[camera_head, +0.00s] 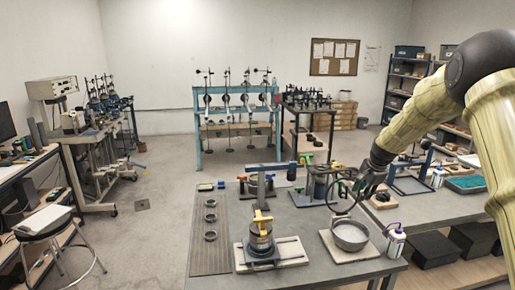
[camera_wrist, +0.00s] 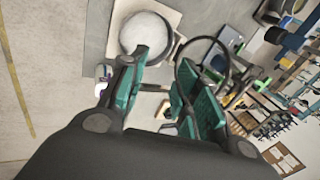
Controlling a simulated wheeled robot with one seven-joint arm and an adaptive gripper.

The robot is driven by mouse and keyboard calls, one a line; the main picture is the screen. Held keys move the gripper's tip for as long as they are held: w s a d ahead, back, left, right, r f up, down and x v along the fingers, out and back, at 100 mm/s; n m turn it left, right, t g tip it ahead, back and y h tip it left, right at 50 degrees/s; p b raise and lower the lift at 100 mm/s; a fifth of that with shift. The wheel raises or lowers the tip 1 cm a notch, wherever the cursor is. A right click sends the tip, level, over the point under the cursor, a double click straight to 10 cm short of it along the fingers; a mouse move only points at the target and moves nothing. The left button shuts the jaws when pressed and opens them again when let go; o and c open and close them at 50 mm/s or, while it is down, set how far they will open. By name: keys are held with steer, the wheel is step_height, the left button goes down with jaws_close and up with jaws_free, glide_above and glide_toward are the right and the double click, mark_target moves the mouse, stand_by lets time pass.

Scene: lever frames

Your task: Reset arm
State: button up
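My arm comes in from the right in the head view. My gripper (camera_head: 364,188) hangs above the right part of the near workbench (camera_head: 415,208), behind and above a grey round pan (camera_head: 350,235). In the wrist view my gripper (camera_wrist: 163,65) has its two green-padded fingers apart, with nothing visible held between them. A thin dark hoop (camera_wrist: 226,57) shows beside the right finger, partly hidden by it; I cannot tell whether they touch. The pan (camera_wrist: 144,33) lies beyond the left fingertip.
A yellow-topped clamp device (camera_head: 261,238) stands on a pale board left of the pan. A white bottle (camera_head: 395,241) stands right of it. A dark mat with rings (camera_head: 210,260) lies at left.

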steer(key=s+a+f+n+g+b, duration=0.15)
steer(key=s+f, duration=0.45)
steer(key=f, duration=0.7)
steer(key=s+a+f+n+b, duration=0.1)
steer(key=s+a+f+n, duration=0.15)
steer(key=s+f, duration=0.7)
steer(key=s+a+f+n+g+h+b, duration=0.1)
steer(key=s+a+f+n, duration=0.1)
steer(key=s+f, duration=0.65)
steer(key=s+a+f+n+b, duration=0.1)
steer(key=s+a+f+b, duration=0.15)
steer(key=s+f, duration=0.6)
steer(key=s+a+f+n+b, duration=0.1)
steer(key=s+f, duration=0.3)
steer(key=s, duration=0.7)
steer(key=s+a+f+n+g+b, duration=0.1)
steer(key=s+a+f+n, duration=0.3)
steer(key=s, duration=0.6)
steer(key=s+a+f+n+g+b, duration=0.1)
steer(key=s+a+f+n, duration=0.1)
steer(key=s, duration=0.9)
steer(key=shift+s+a+f+n, duration=0.3)
steer(key=shift+a+f+n, duration=0.15)
steer(key=shift+f, duration=0.5)
